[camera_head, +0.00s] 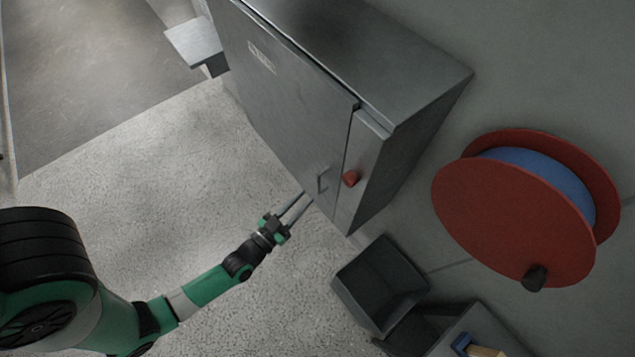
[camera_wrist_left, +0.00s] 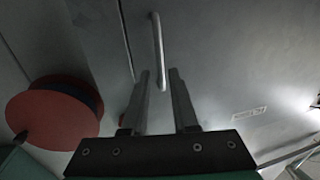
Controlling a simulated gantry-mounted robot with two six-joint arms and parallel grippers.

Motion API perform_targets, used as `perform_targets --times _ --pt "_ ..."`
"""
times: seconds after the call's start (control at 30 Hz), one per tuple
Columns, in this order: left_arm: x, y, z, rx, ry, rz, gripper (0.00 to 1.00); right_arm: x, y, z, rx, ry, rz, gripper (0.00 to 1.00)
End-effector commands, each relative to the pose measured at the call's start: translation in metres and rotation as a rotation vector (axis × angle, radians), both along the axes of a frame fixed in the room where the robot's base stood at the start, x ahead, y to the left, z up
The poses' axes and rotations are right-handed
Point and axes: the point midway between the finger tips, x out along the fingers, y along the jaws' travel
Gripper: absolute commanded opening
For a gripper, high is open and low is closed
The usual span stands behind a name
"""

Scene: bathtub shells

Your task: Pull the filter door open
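The filter door (camera_head: 278,102) is the large grey metal front of a cabinet, and it looks closed. Its small bar handle (camera_head: 322,181) is near the door's lower right edge. In the left wrist view the handle (camera_wrist_left: 158,50) stands ahead of the fingertips, slightly left of the middle of the gap. My left gripper (camera_head: 306,199) is open, with its two fingers apart and pointing at the door close to the handle. My right gripper is not in view.
A red knob (camera_head: 350,178) sits on the narrow panel right of the door. A red reel (camera_head: 512,222) with a blue core is on the right. Dark bins (camera_head: 380,285) stand below the cabinet. The speckled floor (camera_head: 150,170) left of the door is clear.

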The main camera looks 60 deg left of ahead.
Motion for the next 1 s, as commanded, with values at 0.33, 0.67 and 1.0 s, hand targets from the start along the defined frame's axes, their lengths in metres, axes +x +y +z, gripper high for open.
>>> perform_targets --times 0.33,0.67,1.0 --pt "0.062 0.023 0.001 0.0 -0.001 0.0 0.27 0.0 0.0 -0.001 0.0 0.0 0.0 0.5" --pt "0.068 0.025 0.0 0.0 0.001 0.0 0.27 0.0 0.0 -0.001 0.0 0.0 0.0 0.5" --pt "0.067 0.025 0.0 0.0 0.001 0.0 0.0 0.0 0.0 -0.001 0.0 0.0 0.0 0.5"
